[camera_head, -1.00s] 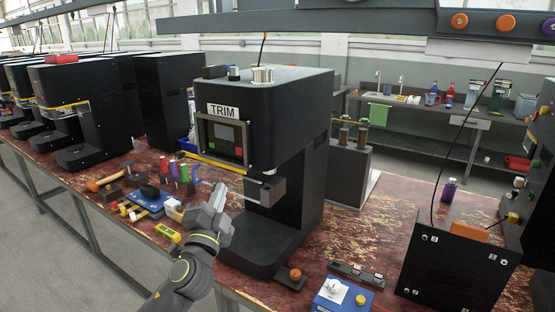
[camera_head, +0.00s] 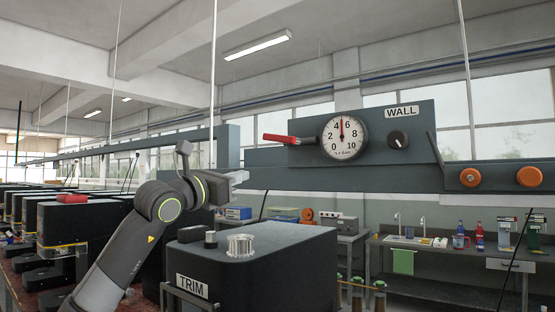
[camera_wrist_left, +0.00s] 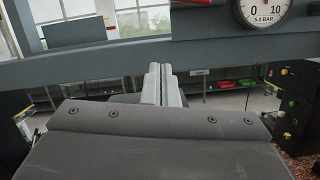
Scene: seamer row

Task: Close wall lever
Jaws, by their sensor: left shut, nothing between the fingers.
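The wall lever (camera_head: 280,139) has a red handle that lies level, pointing left, beside the round pressure gauge (camera_head: 344,136) on the grey panel marked WALL (camera_head: 402,112). In the left wrist view part of the red handle (camera_wrist_left: 194,2) shows at the top edge, next to the gauge (camera_wrist_left: 264,10). My left gripper (camera_head: 238,177) is shut and empty, below and left of the lever and apart from it. Its fingers (camera_wrist_left: 161,84) show together in the left wrist view. My right gripper is not in view.
A grey beam (camera_head: 350,178) runs below the panel, carrying orange knobs (camera_head: 530,176) at the right. A black knob (camera_head: 397,139) sits right of the gauge. Free air lies between gripper and lever.

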